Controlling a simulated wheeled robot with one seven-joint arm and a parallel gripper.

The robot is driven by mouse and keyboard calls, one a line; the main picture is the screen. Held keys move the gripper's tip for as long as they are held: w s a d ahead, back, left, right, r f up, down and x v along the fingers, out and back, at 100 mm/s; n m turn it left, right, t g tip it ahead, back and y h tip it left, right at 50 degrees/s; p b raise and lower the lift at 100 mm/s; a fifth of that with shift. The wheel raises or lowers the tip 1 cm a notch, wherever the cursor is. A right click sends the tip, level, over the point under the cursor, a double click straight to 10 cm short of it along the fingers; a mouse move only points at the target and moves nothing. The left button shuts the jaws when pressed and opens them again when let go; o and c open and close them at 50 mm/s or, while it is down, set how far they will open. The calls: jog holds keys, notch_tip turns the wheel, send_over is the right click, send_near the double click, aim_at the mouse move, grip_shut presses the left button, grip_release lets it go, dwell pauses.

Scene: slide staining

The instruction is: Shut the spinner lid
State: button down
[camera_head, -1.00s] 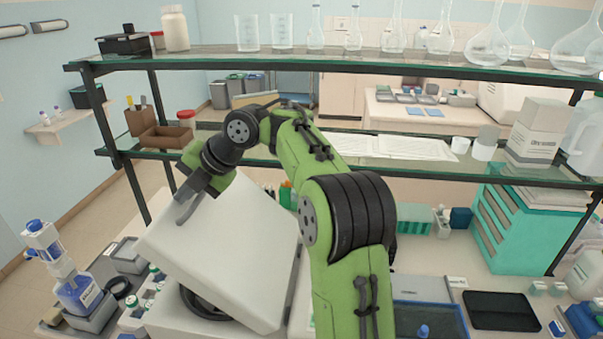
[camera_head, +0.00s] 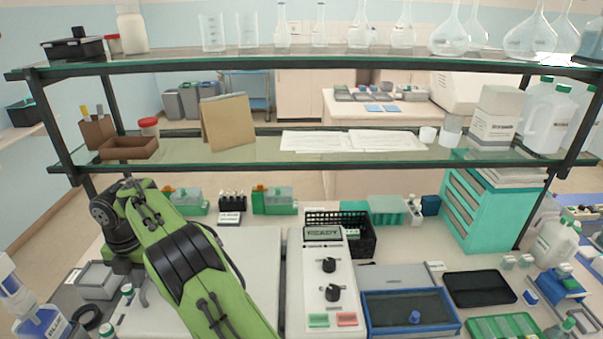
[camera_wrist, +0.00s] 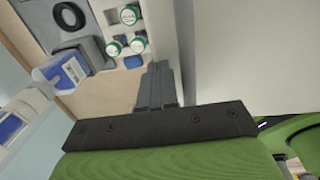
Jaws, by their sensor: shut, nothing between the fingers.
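The spinner lid (camera_head: 258,258) is a broad white panel. In the head view it now lies flat over the spinner body, and my arm hides much of its middle. The spinner's control panel (camera_head: 322,270) stands to its right with a display that reads READY. My gripper (camera_head: 143,296) is at the lid's left side, pointing down. In the wrist view my gripper's fingers (camera_wrist: 158,82) are together and empty, beside the edge of the white lid (camera_wrist: 245,55). I cannot tell whether the fingers touch it.
Green-capped bottles (camera_wrist: 130,30) and a blue-labelled bottle (camera_wrist: 68,68) stand left of the spinner. A glass shelf (camera_head: 225,152) crosses behind and above the bench. A black basket (camera_head: 345,225) and a blue tray (camera_head: 410,310) are to the right.

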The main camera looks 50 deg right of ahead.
jog(key=shift+s+f, duration=0.2)
jog(key=shift+f, duration=0.7)
notch_tip(320, 180, up, 17)
jog(key=s+d+p, duration=0.1)
jog(key=p, duration=0.4)
jog(key=s+a+r+m+t+b, duration=0.25)
jog(key=s+r+m, duration=0.25)
jog(key=s+m, duration=0.4)
jog(key=s+d+f+m+b, duration=0.1)
jog(key=s+d+f+m, duration=0.1)
jog(key=s+f+m, duration=0.2)
jog(key=s+d+f+m+t+b, duration=0.1)
jog(key=s+f+m, duration=0.3)
jog(key=s+m, duration=0.4)
jog(key=s+d+f+m+t+b, duration=0.1)
jog(key=s+m, duration=0.5)
jog(key=s, duration=0.8)
notch_tip(320, 180, down, 3)
jog(key=shift+d+f+h+b, duration=0.1)
jog(key=shift+d+h+b, duration=0.3)
jog(key=shift+d+b, duration=0.6)
